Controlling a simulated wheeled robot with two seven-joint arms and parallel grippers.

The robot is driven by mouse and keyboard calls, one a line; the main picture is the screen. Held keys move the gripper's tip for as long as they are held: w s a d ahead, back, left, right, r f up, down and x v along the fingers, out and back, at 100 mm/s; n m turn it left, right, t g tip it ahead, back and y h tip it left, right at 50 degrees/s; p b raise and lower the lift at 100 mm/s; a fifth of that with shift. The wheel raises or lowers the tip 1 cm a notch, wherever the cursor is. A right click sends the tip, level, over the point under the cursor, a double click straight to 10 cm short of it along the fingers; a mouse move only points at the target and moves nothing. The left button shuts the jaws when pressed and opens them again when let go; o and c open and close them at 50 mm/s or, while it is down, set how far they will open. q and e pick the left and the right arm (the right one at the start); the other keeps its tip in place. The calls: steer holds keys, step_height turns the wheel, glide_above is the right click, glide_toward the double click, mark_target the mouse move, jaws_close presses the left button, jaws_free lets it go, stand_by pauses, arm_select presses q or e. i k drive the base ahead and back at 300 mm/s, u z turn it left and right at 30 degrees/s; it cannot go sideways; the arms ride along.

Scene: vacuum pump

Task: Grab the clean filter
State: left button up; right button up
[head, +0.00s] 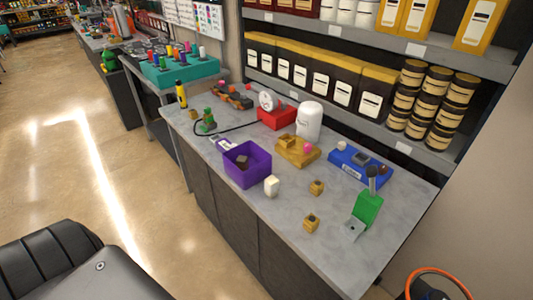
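I cannot tell for certain which object is the clean filter. A small white block (272,186) stands on the grey counter just right of an open purple bin (247,178). A dark piece (242,161) lies inside the bin. Two small tan blocks with dark tops, one farther back (317,187) and one nearer (311,223), sit apart on the counter. A tan base (296,155) with small parts on it is behind them. Neither of my grippers is in view.
The grey counter (285,232) also holds a blue base (360,166), a green device (367,210), a white cylinder (309,121) and a red device (277,118). Shelves with boxes and jars (408,95) rise behind. The floor at left is open.

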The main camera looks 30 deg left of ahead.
mark_target(271, 184)
steer(key=z, duration=0.95)
steer(key=k, duration=0.5)
steer(key=u, duration=0.35)
